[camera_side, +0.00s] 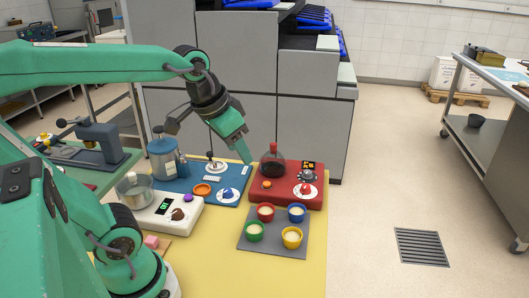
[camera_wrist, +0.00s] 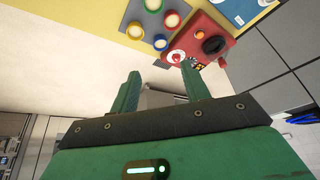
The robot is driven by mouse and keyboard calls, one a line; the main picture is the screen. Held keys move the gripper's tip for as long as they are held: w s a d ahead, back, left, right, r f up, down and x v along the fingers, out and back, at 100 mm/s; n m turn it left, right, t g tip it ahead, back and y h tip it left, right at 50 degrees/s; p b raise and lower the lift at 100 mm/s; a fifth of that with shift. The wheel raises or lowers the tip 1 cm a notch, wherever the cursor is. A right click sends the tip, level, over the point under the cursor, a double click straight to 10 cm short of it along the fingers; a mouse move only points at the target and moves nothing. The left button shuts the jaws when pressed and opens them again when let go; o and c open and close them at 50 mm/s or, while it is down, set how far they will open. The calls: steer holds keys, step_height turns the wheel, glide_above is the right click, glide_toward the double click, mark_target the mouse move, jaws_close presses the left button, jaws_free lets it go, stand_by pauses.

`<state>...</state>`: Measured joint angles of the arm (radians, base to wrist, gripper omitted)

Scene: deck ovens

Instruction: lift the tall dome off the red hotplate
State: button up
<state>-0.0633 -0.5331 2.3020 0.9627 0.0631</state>
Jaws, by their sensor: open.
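The red hotplate (camera_side: 291,188) sits at the right of the yellow table. At its back left stands a rounded glass vessel (camera_side: 273,165) with a red top and dark contents, which I take for the tall dome. In the wrist view a dark round shape (camera_wrist: 214,45) on the red hotplate (camera_wrist: 197,37) appears to be it from above. My gripper (camera_side: 243,148) is in the air left of and above the vessel, pointing down and right. In the wrist view its two fingers (camera_wrist: 160,72) are apart with nothing between them. Whether the dome's base touches the hotplate is unclear.
A grey tray (camera_side: 272,249) with several coloured cups lies in front of the hotplate. A blue plate (camera_side: 232,198) with a white dial is to its left, beside a blue canister (camera_side: 162,158). A white scale (camera_side: 164,221) is further left. Grey cabinets (camera_side: 315,125) stand behind.

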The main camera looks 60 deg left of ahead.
steer(key=w+a+r+g, duration=0.1)
steer(key=w+a, duration=0.3)
steer(key=w, duration=0.4)
steer(key=g, duration=0.3)
glide_above(273, 143)
steer(key=f, duration=0.6)
steer(key=d+f, duration=0.1)
steer(key=f, duration=0.1)
steer(key=shift+s+f, duration=0.2)
steer(key=shift+f, duration=0.2)
steer(key=shift+w+a+f+g, duration=0.2)
steer(key=shift+a+f+g, duration=0.1)
steer(key=shift+a, duration=0.05)
steer(key=shift+f, duration=1.3)
steer(key=shift+f, duration=2.6)
